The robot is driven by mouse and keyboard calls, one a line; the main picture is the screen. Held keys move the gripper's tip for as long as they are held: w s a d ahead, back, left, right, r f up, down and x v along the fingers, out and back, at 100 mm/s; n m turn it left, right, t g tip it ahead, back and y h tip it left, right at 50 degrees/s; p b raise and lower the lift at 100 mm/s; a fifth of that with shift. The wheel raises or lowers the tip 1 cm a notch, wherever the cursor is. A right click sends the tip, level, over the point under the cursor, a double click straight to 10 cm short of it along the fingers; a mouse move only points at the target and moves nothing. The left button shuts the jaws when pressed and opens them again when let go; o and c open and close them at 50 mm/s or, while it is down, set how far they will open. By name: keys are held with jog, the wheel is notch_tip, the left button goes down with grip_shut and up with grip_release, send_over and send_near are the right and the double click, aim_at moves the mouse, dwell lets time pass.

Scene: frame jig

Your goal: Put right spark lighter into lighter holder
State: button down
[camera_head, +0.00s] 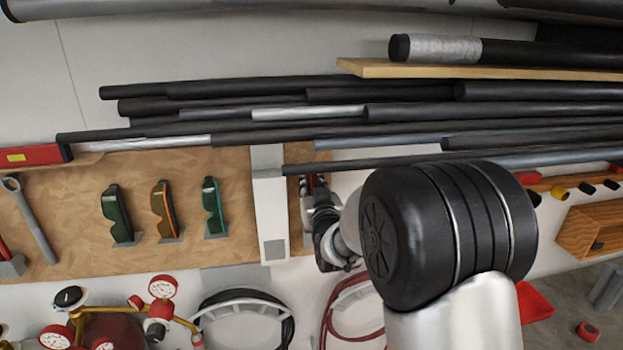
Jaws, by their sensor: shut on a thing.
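My gripper (320,212) is at the brown board strip (292,195), just right of the white upright post. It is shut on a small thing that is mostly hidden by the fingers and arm. Small dark and reddish parts (308,184) show at the fingertips against the strip. I cannot tell whether they are a spark lighter, its holder or both. No lighter or holder can be clearly made out elsewhere. My thick black and silver arm covers the area right of the gripper.
Dark pipes (240,113) run across just above the gripper. The white post (271,215) stands close on its left. Several goggles (163,211) and a wrench (33,220) hang on the left board. Coiled hoses (250,300) and gauges (163,287) are below. A wooden box (590,226) is at right.

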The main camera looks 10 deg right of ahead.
jog(key=shift+f+b, duration=0.7)
jog(key=shift+f, duration=0.8)
jog(key=shift+f+b, duration=1.25)
jog(key=shift+b, duration=0.2)
jog(key=shift+f+b, duration=0.7)
jog(key=shift+b, duration=0.25)
jog(key=c, duration=1.3)
grip_release()
jog(key=shift+c, duration=0.2)
jog(key=shift+s, duration=0.1)
jog(key=s, duration=1.2)
